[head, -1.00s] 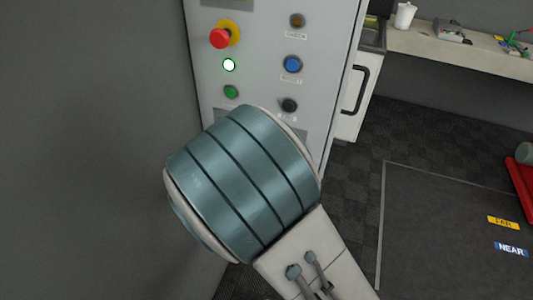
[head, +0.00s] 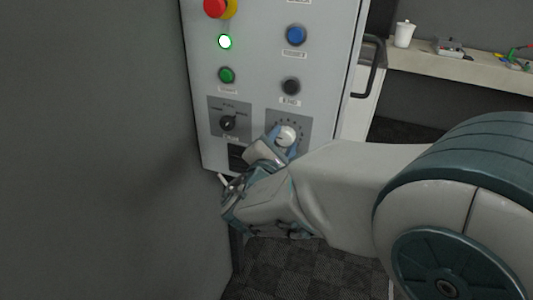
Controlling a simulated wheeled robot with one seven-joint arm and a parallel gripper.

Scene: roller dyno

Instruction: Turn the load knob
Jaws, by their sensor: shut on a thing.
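The load knob (head: 287,136) is a pale round knob on a grey plate with dial marks, low on the right side of the control cabinet's front. My gripper (head: 282,140) is at the knob, with its bluish fingers on either side of it, and is shut on it. The fingers and wrist hide part of the knob and the lower part of its plate. The knob's exact pointer position is too small to tell.
The cabinet (head: 260,75) also bears a dark selector knob (head: 228,123), a red emergency button (head: 215,7), a lit green-white lamp (head: 225,41), and green (head: 227,75), blue (head: 296,35) and black (head: 290,87) buttons. A grey wall stands close at left. A bench (head: 460,66) is at back right.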

